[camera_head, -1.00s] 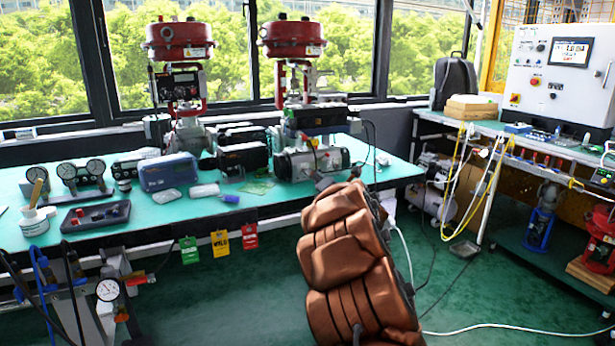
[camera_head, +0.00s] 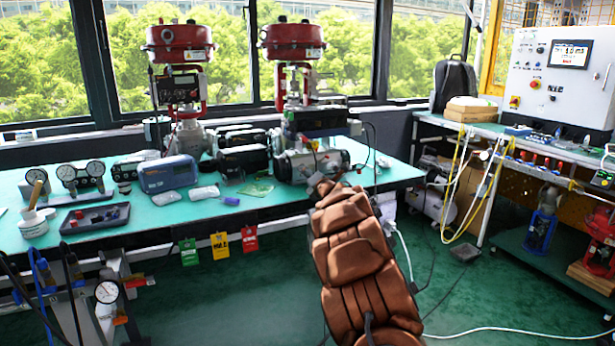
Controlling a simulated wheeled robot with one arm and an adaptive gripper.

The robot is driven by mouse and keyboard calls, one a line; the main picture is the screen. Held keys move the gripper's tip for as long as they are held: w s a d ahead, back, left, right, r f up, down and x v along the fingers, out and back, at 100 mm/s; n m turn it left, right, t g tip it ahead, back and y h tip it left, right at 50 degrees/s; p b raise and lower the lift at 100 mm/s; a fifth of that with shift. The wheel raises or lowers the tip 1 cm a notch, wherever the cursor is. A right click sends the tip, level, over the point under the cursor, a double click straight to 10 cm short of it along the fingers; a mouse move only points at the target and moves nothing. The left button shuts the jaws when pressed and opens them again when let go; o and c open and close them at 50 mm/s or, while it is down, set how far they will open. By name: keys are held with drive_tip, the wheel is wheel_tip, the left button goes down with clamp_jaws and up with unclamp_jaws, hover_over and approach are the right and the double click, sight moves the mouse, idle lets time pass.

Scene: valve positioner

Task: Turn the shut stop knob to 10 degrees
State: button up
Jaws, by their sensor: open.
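My arm in its brown cover reaches up from the bottom edge to the bench's front right. My gripper (camera_head: 319,182) is a small dark shape at its far end, in front of the grey-and-black actuator unit (camera_head: 332,163) that lies on the bench. The jaws are open, with nothing seen between them. The unit has a dark box on top (camera_head: 318,122). I cannot make out the shut stop knob or its angle marks; they are too small or hidden. I cannot tell whether the gripper touches the unit.
The green bench (camera_head: 130,222) also bears two red-topped valves (camera_head: 180,37) (camera_head: 291,36), dark and blue boxes, gauges (camera_head: 80,172) and a parts tray (camera_head: 65,226). Tags (camera_head: 220,245) hang from its front edge. A hose and cables run right of my arm. A control panel (camera_head: 560,70) stands right.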

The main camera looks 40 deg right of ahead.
clamp_jaws()
drive_tip(key=shift+r+m+p, duration=0.1)
drive_tip(key=shift+m+p, duration=0.2)
idle(0.3)
